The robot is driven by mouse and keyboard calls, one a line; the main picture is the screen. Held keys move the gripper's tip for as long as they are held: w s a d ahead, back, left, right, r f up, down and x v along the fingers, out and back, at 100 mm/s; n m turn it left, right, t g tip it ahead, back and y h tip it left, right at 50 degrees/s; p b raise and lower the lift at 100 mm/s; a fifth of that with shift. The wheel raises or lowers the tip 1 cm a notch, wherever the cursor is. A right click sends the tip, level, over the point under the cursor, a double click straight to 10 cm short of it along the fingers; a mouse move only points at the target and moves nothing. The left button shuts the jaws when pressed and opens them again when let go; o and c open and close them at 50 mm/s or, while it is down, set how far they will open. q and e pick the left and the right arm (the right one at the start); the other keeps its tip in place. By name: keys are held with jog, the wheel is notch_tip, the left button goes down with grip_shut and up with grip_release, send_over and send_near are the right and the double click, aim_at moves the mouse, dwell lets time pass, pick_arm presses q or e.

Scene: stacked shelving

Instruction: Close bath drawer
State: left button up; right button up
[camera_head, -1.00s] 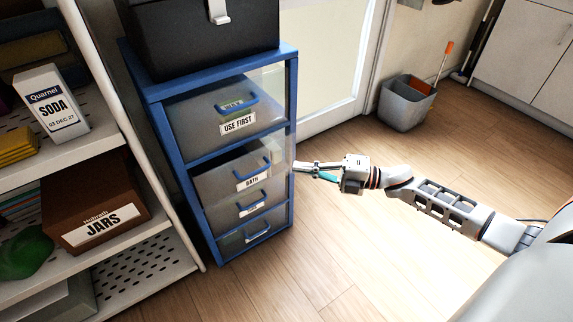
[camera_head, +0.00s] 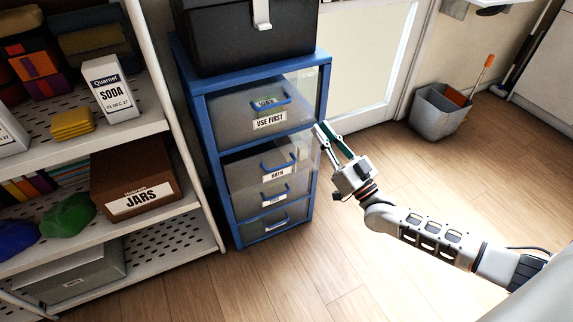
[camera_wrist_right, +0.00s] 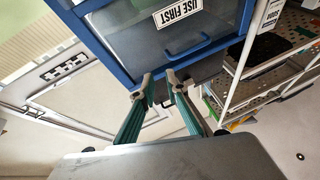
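The bath drawer (camera_head: 262,171) has a grey front, a blue handle and a BATH label. It sits in the blue-framed cabinet (camera_head: 226,205), below the USE FIRST drawer (camera_head: 262,110), and its front juts out a little from the frame. My right gripper (camera_head: 322,127) is right of the cabinet, its fingers pointing up and left, apart from the bath drawer's front. In the right wrist view my right gripper (camera_wrist_right: 159,80) has spread fingers with nothing between them. The USE FIRST drawer (camera_wrist_right: 210,20) shows beyond the fingertips there. My left gripper is out of view.
A white shelf unit (camera_head: 190,160) with boxes stands close to the cabinet's left. A black case (camera_head: 240,45) sits on top of the cabinet. A grey bin (camera_head: 437,112) stands at the back right. The wooden floor in front is clear.

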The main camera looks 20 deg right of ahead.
notch_tip(320, 180, down, 5)
jog(key=a+m+g+h+p, duration=0.25)
jog(key=m+h, duration=0.25)
jog(key=m, duration=0.7)
jog(key=m+g, duration=0.4)
jog(key=m, duration=0.3)
send_near(285, 166)
jog(key=r+x, duration=0.1)
jog(key=x, duration=0.2)
pick_arm(q)
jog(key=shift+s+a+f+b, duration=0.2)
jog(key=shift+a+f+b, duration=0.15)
jog(key=shift+b, duration=0.75)
pick_arm(e)
jog(key=x, duration=0.5)
jog(key=f+x, duration=0.1)
jog(key=x, duration=0.1)
jog(key=shift+w+f, duration=0.15)
jog(key=shift+w, duration=0.1)
grip_shut()
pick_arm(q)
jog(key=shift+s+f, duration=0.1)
pick_arm(e)
jog(key=shift+w, duration=0.1)
